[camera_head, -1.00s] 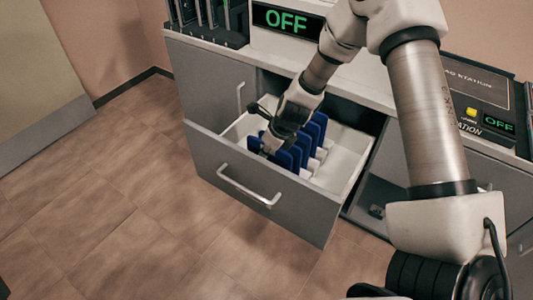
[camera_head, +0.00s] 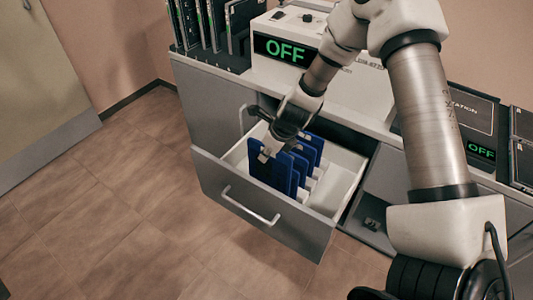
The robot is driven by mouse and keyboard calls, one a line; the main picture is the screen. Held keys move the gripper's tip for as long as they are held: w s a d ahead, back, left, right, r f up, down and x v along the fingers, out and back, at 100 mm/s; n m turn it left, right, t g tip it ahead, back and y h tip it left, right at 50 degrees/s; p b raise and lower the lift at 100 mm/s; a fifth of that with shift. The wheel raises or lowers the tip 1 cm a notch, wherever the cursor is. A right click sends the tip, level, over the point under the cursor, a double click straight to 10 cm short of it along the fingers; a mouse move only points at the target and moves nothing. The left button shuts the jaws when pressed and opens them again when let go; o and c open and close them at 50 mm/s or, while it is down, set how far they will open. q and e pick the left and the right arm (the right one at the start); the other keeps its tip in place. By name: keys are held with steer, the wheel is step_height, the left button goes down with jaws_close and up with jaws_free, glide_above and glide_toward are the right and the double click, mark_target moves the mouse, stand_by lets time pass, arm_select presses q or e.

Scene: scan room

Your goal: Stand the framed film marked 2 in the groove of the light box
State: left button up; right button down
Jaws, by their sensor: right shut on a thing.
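My right gripper (camera_head: 268,152) reaches down into the open drawer and is shut on a blue framed film (camera_head: 269,171). This film is the nearest one and stands higher than the blue films behind it (camera_head: 312,146). I cannot read a number on any of them. My left gripper is not in view. A white box (camera_head: 345,82) with a green OFF display (camera_head: 280,48) stands on the counter behind the drawer. I cannot tell whether it is the light box, and no groove is clear.
The grey-fronted drawer (camera_head: 250,228) has a white inside, bare at its right. A dark rack with upright plates (camera_head: 205,35) stands at the counter's left. A dark station panel (camera_head: 470,118), also showing OFF, is at the right, partly behind my right arm. The floor at left is clear.

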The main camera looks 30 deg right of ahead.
step_height(320, 180, up, 7)
steer(key=p, duration=0.6)
steer(key=shift+r+p, duration=0.2)
steer(key=shift+p, duration=0.1)
steer(key=shift+f, duration=0.1)
